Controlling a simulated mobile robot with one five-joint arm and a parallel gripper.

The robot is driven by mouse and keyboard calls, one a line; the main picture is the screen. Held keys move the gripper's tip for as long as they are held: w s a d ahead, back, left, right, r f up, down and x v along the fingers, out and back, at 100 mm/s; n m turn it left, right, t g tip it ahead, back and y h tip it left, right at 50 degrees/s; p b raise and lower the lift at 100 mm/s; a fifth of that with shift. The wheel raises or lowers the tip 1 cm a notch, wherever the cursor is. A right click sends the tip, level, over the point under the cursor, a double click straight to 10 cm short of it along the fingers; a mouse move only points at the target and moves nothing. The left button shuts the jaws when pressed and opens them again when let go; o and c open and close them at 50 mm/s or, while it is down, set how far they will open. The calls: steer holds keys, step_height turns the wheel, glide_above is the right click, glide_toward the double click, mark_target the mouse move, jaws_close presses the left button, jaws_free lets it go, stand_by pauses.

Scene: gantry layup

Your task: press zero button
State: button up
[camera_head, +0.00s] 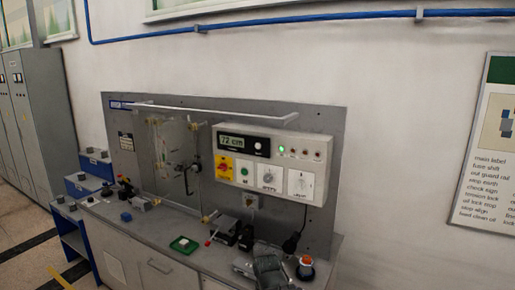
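A white control box (270,164) is mounted on a grey upright panel. Its display (234,142) reads "72 cm". A small round white button (258,146) sits just right of the display on the same black strip; its label is too small to read, so I cannot tell for sure that it is the zero button. A dark grey ribbed shape (270,268) at the bottom edge looks like my gripper, low in front of the bench and well below the box. Its fingers cannot be made out. Nothing touches the white button.
The box also carries a lit green lamp (281,149), a red-and-yellow switch (224,167), a green button (246,171) and two dials. A white rail (215,110) juts out above.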

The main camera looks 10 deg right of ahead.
jaws_close()
stand_by(1.4)
